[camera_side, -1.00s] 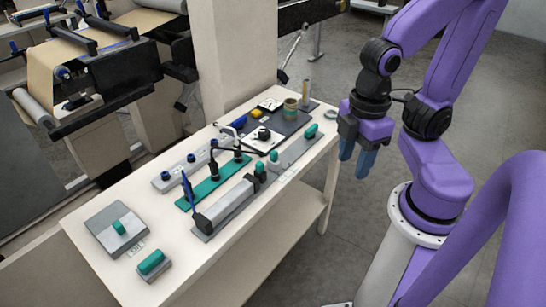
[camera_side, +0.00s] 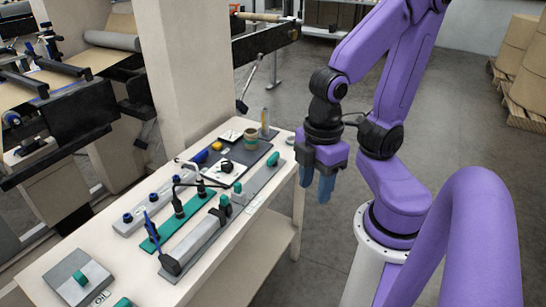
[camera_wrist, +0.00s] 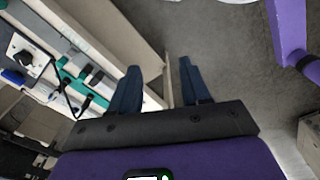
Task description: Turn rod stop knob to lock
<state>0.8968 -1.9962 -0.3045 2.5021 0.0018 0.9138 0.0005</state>
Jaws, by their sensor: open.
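My gripper (camera_side: 316,192) hangs open and empty off the bench's right end, fingers pointing down. Its two blue fingers stand apart in the wrist view (camera_wrist: 159,64), with only floor and the bench edge between them. Several teal knobs show in the side view: one upright at the right end of a long grey rail (camera_side: 274,158), two near the middle of that rail (camera_side: 237,188), and one on a square grey plate (camera_side: 82,278) at the front left. I cannot tell which is the rod stop knob. None touches my gripper.
The white bench (camera_side: 255,215) also bears a teal strip with black posts (camera_side: 178,208), a grey strip with blue-topped knobs (camera_side: 140,212), a white plate with a black knob (camera_side: 226,167) and a cup (camera_side: 251,139). A pillar (camera_side: 180,70) stands behind.

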